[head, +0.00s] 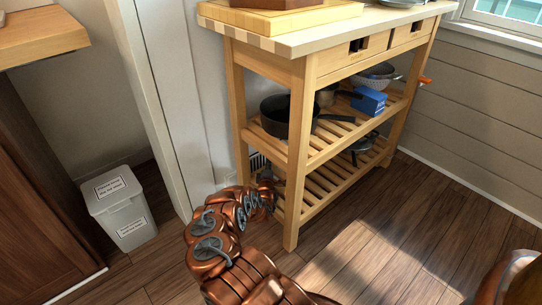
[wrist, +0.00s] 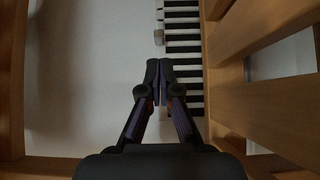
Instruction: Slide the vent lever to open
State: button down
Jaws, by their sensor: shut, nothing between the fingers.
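The vent (wrist: 183,48) is a white grille with dark slats on the wall, in the upper middle of the wrist view. A small greyish tab, apparently the vent lever (wrist: 159,37), stands at its left edge. My gripper (wrist: 159,68) is shut and empty. In the picture its tips lie just below the tab, overlapping the vent's left side; I cannot tell whether they touch anything. In the head view, the vent (head: 257,162) shows low on the wall behind the cart, partly hidden by my gripper (head: 266,178) and arm.
A wooden cart (head: 300,120) stands close to my gripper; its slatted shelves and posts hem in the right side. On its shelf are a dark pan (head: 288,118) and a blue box (head: 369,100). A white bin (head: 120,208) stands left. Floor in front is clear.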

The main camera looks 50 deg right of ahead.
jog(key=p+v, duration=0.1)
jog(key=v, duration=0.2)
jog(key=shift+a+r, duration=0.1)
jog(key=shift+a, duration=0.1)
jog(key=shift+s+a+p, duration=0.35)
jog(key=shift+a, duration=0.05)
